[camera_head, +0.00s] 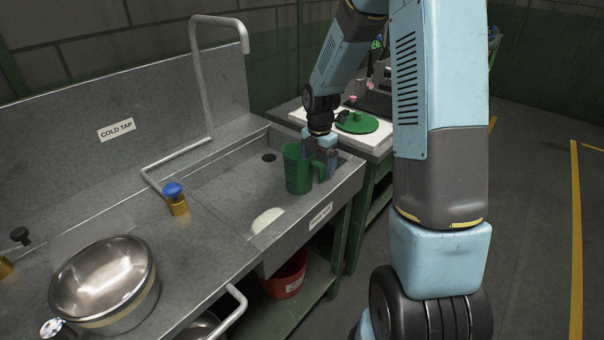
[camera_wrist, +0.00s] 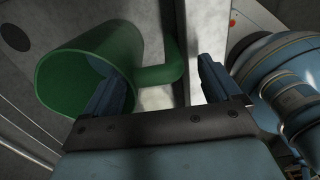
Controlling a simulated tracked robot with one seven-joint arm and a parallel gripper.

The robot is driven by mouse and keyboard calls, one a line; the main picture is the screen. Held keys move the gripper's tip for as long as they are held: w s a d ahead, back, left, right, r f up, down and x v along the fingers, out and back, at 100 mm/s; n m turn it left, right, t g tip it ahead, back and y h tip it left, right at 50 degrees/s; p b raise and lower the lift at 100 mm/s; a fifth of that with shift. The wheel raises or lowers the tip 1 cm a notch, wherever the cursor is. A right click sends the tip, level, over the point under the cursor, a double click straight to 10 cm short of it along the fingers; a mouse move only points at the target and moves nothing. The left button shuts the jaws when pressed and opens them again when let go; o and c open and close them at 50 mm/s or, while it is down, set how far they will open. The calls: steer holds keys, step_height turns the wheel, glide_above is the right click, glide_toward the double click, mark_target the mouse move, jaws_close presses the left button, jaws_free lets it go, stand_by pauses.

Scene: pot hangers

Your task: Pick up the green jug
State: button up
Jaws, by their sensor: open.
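The green jug (camera_head: 297,170) stands upright in the metal sink, near its front right corner, with its handle toward the right. It also shows in the wrist view (camera_wrist: 95,65), with its open top and its handle in sight. My gripper (camera_head: 327,172) is at the handle side of the jug. In the wrist view my gripper (camera_wrist: 160,88) is open, with one finger overlapping the jug's rim and the other out past the handle. The handle reaches into the space between the fingers. I cannot tell whether a finger touches the jug.
The sink (camera_head: 215,190) also holds a pale oval thing (camera_head: 266,220). A bent pipe (camera_head: 200,80) and a blue-topped tap (camera_head: 175,197) stand to the left. A metal bowl (camera_head: 103,280) is at the front left. A red bucket (camera_head: 287,275) sits below. A green disc (camera_head: 357,123) lies behind.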

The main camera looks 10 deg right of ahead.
steer(key=shift+f, duration=0.7)
steer(key=c, duration=1.5)
